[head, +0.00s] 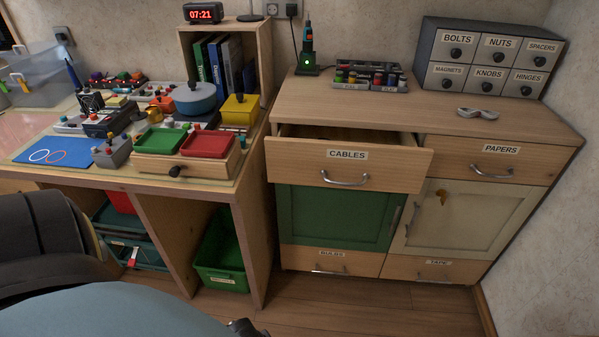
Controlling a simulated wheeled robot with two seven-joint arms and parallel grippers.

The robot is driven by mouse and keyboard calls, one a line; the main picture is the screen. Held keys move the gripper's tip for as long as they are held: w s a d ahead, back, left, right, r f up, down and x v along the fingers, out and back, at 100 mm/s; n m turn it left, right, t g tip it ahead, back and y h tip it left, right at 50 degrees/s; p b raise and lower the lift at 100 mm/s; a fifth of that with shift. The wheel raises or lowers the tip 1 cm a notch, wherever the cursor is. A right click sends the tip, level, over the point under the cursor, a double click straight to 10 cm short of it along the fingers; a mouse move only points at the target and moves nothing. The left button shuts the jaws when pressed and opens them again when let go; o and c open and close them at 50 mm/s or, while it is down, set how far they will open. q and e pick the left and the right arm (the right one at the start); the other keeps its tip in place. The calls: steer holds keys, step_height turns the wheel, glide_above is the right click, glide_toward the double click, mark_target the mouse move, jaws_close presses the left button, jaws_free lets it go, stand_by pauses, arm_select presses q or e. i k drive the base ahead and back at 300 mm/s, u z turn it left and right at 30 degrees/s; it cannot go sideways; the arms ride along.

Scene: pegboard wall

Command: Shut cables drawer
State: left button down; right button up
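The cables drawer (289,160) is pulled out at the upper left of the wooden cabinet. Its front carries a CABLES label and a metal bar handle (344,181). A strip of its inside shows behind the front; I cannot make out any contents. No gripper can be made out in the head view. A small dark part at the bottom edge is too little to identify.
The papers drawer (519,160) beside it looks shut. Below are a green door (330,217) and a cream door (470,215) with a key. The cluttered desk (60,172) stands left. Floor (380,305) before the cabinet is clear.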

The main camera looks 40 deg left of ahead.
mark_target(357, 158)
steer(key=z, duration=1.4)
steer(key=k, duration=0.7)
steer(key=u, duration=1.45)
steer(key=i, duration=0.5)
steer(key=z, duration=0.05)
